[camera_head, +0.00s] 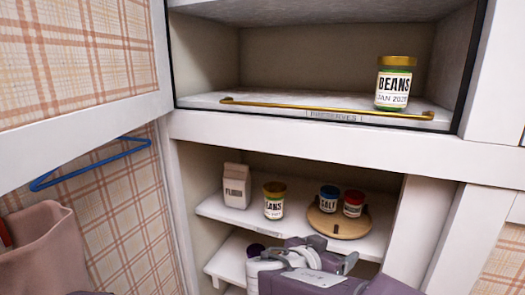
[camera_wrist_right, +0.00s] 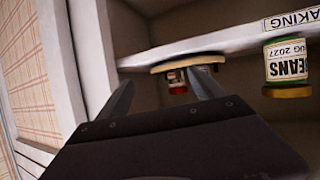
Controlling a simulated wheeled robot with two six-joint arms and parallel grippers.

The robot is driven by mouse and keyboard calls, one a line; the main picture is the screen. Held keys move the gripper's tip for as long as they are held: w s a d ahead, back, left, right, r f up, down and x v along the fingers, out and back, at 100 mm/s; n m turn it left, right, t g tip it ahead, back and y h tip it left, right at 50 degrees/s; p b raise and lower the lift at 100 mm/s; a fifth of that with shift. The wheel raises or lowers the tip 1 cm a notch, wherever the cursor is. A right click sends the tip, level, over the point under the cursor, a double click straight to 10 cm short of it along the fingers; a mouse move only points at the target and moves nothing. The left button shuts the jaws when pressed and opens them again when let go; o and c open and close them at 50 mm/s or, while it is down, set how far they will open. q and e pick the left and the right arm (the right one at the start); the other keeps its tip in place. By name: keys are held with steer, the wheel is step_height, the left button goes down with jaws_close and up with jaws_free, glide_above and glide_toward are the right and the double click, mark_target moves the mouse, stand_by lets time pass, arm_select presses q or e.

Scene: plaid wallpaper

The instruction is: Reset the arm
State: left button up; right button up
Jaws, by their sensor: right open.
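My right gripper (camera_head: 333,254) is in front of the lower cabinet opening, below and near the round wooden board. Its two fingers stand apart with nothing between them, and they also show in the right wrist view (camera_wrist_right: 163,88). Its arm comes in from the bottom right. My left gripper is not in view.
The lower shelf (camera_head: 215,207) holds a flour carton (camera_head: 236,187), a beans jar (camera_head: 274,203) and a round wooden board (camera_head: 325,225) with a salt jar (camera_head: 328,198) and red-lidded jar (camera_head: 353,205). Another beans jar (camera_head: 394,85) stands on the railed upper shelf (camera_head: 290,105).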

steer(key=s+d+f+m+g+y, duration=0.1)
steer(key=s+d+f+g, duration=0.75)
steer(key=d+f, duration=0.35)
steer(key=s+a+f+n+g+y, duration=0.1)
steer(key=s+a+f+g+y, duration=0.15)
steer(key=s+f+y, duration=0.45)
steer(key=a+f+n+t+y, duration=0.1)
steer(key=a+f+n+t, duration=0.1)
steer(key=a+f+n, duration=0.3)
steer(key=a+n, duration=0.2)
steer(key=shift+w+a+f+n+t, duration=0.2)
steer(key=shift+w+n+t, duration=0.1)
steer(key=shift+n, duration=0.1)
